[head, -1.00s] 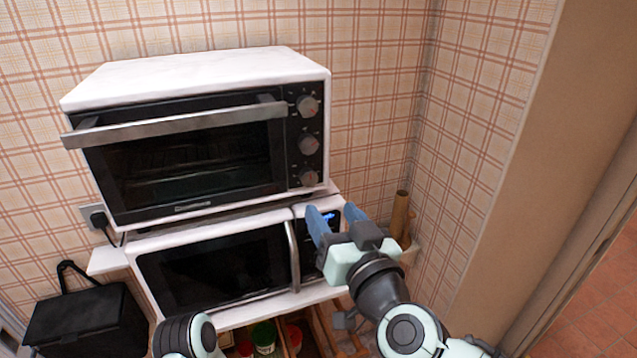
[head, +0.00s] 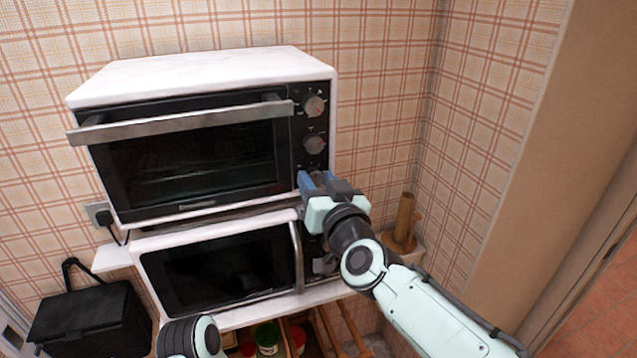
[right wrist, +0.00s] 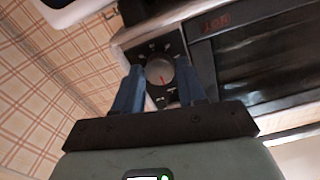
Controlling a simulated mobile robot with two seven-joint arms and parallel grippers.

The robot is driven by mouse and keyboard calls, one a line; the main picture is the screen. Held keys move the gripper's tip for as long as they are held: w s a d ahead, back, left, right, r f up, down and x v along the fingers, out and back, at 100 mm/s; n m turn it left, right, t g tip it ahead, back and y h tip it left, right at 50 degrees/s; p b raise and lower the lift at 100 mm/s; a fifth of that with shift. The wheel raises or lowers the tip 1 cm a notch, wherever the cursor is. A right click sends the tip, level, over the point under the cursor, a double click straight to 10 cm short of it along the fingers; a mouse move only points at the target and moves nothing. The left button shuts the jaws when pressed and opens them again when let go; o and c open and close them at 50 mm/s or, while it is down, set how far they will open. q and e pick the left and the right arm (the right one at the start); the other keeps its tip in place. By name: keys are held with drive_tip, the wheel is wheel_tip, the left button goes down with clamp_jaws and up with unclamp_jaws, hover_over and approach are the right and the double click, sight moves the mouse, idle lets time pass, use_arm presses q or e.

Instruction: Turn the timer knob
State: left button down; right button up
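The white toaster oven (head: 200,75) has a black control panel on its right side with a column of grey knobs. The top knob (head: 314,106) and middle knob (head: 314,144) show clearly in the head view. My right gripper (head: 316,180) is at the bottom of the panel and hides the lowest knob there. In the right wrist view, the lowest knob (right wrist: 159,71) with a red pointer line lies between the blue fingertips of my right gripper (right wrist: 160,75). The fingers are apart, one on each side, with what looks like a small gap. My left gripper is out of view.
A white microwave (head: 215,268) stands under the oven on a shelf.

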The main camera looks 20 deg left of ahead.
drive_tip(key=c, duration=0.6)
drive_tip(key=shift+o, duration=0.2)
drive_tip(key=shift+m, duration=0.4)
drive_tip(key=m, duration=0.3)
drive_tip(key=shift+d+m, duration=0.1)
drive_tip(key=shift+m, duration=2.4)
drive_tip(key=o, duration=1)
drive_tip(key=shift+o, duration=0.2)
